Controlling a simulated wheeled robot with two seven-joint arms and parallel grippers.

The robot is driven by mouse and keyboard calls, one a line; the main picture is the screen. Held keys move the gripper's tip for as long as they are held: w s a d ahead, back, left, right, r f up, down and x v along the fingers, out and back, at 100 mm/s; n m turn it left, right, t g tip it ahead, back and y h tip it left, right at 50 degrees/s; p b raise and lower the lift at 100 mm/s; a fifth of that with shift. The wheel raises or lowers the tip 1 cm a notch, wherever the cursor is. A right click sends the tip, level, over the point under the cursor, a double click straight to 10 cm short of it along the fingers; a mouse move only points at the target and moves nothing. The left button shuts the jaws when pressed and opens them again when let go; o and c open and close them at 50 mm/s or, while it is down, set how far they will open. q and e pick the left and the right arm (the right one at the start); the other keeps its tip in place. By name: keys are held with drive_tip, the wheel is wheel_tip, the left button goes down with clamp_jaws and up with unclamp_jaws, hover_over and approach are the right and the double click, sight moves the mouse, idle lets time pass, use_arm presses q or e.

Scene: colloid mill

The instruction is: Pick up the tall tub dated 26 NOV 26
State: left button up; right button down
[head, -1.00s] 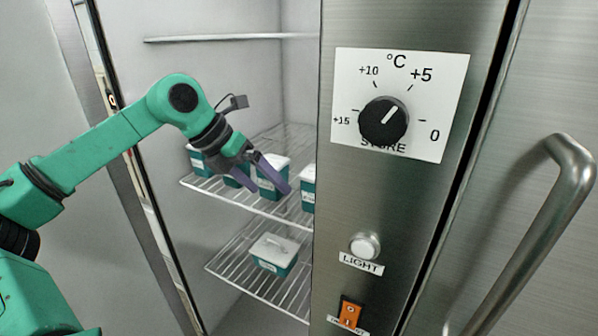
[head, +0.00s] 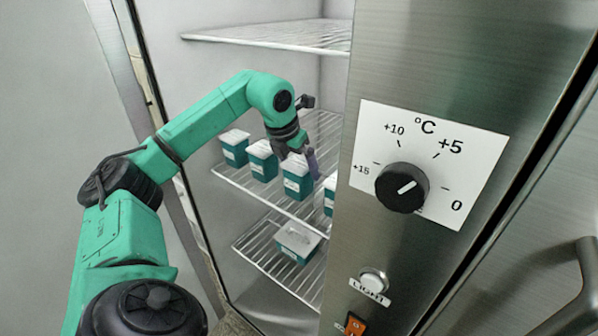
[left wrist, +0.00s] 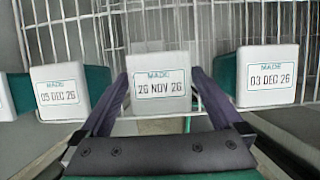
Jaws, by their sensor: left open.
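The tub dated 26 NOV 26 (left wrist: 159,88) shows its white dated face in the middle of the left wrist view. In the head view it appears to be the third teal tub with a white lid (head: 297,180) in the row on the middle shelf. My left gripper (left wrist: 160,78) is open, with one purple finger on each side of this tub in the wrist view. I cannot tell whether the fingers touch it. In the head view my left gripper (head: 312,163) is at the tub's upper right. My right gripper is out of view.
Tubs dated 05 DEC 26 (left wrist: 60,91) and 03 DEC 26 (left wrist: 267,76) stand close on either side. A low tub (head: 298,242) sits on the lower wire shelf. An upper shelf (head: 270,36) is above. The steel control panel (head: 440,90) hides the shelves' right part.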

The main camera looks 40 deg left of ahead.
use_arm(q)
drive_tip(key=x, duration=0.3)
drive_tip(key=shift+w+f, duration=0.2)
drive_tip(key=shift+f, duration=0.15)
drive_tip(key=shift+r, duration=0.1)
clamp_jaws()
